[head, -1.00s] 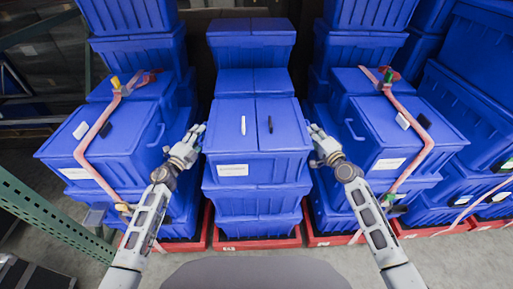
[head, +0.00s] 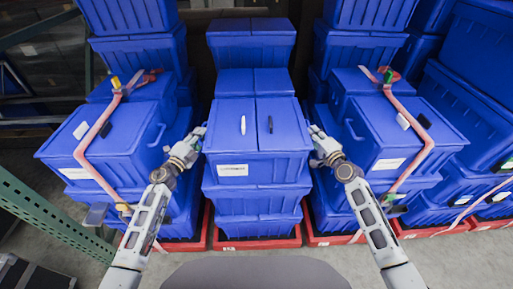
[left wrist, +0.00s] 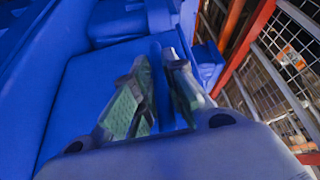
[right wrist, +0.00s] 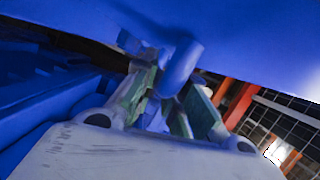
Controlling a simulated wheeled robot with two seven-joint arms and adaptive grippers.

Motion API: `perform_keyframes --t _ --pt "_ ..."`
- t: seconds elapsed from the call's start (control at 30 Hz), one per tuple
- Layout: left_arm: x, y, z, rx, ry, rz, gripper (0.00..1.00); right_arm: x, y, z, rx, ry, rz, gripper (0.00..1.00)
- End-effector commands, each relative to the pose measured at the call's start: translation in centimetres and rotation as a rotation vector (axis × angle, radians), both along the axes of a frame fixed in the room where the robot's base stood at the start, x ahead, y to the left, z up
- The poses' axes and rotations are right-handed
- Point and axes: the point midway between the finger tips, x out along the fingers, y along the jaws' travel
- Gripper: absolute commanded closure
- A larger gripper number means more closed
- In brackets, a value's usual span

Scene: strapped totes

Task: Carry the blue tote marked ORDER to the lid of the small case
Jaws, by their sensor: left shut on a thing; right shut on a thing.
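A blue tote (head: 258,165) with a two-part lid tops the middle stack. A white label is on its front, too small to read, so I cannot confirm ORDER. My right gripper (head: 315,132) is shut on the right handle (right wrist: 181,68).
Strapped blue totes stand close on the left (head: 120,140) and right (head: 385,135). More blue totes (head: 252,45) stand behind. Red bases (head: 258,243) sit under the stacks. A green perforated post (head: 50,218) is at the left front. Side room is narrow.

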Motion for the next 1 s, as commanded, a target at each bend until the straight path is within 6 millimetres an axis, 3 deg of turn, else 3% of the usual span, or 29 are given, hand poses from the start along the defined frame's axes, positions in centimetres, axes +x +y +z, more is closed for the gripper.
perform_keyframes --t 0.47,1.0 --pt "0.0 0.0 0.4 0.0 0.0 0.0 1.0 0.0 -0.1 0.6 0.0 -0.004 -0.001 1.0" --pt "0.0 0.0 2.2 0.0 -0.003 0.001 1.0 0.1 -0.1 2.4 0.001 -0.006 -0.002 1.0"
